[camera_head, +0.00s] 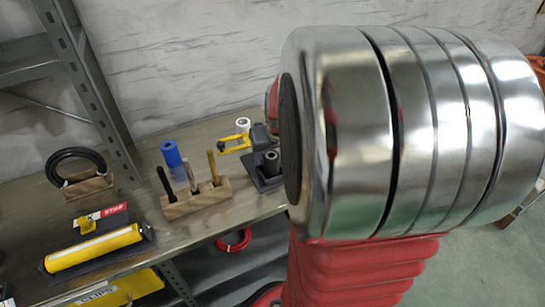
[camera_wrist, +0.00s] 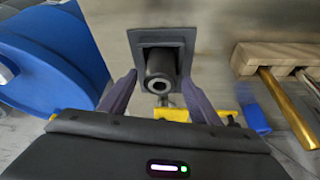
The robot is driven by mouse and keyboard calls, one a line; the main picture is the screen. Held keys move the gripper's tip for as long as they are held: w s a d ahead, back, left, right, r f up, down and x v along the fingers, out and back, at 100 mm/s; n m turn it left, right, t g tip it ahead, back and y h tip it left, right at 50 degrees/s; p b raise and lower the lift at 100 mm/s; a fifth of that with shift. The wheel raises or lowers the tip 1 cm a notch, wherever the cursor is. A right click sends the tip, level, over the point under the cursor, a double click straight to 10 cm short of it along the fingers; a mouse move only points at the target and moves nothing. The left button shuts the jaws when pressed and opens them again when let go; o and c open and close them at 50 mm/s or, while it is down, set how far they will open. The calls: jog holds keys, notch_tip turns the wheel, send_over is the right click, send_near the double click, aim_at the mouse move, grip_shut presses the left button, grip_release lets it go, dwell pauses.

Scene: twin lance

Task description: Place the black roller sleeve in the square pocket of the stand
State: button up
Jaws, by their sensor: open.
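The black roller sleeve (camera_wrist: 158,72) is a short dark cylinder with a round hole in its end. In the wrist view it stands in the square pocket of the dark grey stand (camera_wrist: 137,42), its end facing me. How deep it sits cannot be told. The head view also shows the sleeve (camera_head: 271,161) at the stand (camera_head: 264,181), near the right of the shelf. My gripper (camera_wrist: 158,77) is open, with one finger on each side of the sleeve and visible gaps to both. In the head view my chrome arm link hides most of that area.
A wooden block (camera_head: 190,204) with upright tools stands left of the stand. A blue cylinder (camera_head: 171,154), a yellow tool (camera_head: 234,143) and a white roll (camera_head: 243,124) are behind. A large blue object (camera_wrist: 45,55) fills the wrist view's left. A yellow roller (camera_head: 95,247) lies front left.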

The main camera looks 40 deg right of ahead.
jog(key=v, duration=1)
jog(key=shift+r, duration=0.2)
jog(key=shift+s+a, duration=0.1)
jog(key=shift+s, duration=0.05)
jog(key=s+a+n+t+y, duration=0.1)
jog(key=s+a+n, duration=0.1)
jog(key=a, duration=1)
jog(key=s+a+r+n+y, duration=0.1)
jog(key=s+a+n, duration=0.2)
jog(key=a, duration=1)
jog(key=shift+s+r+n+t, duration=0.2)
jog(key=shift+s+n+t, duration=0.15)
jog(key=shift+s, duration=0.2)
jog(key=shift+d, duration=0.1)
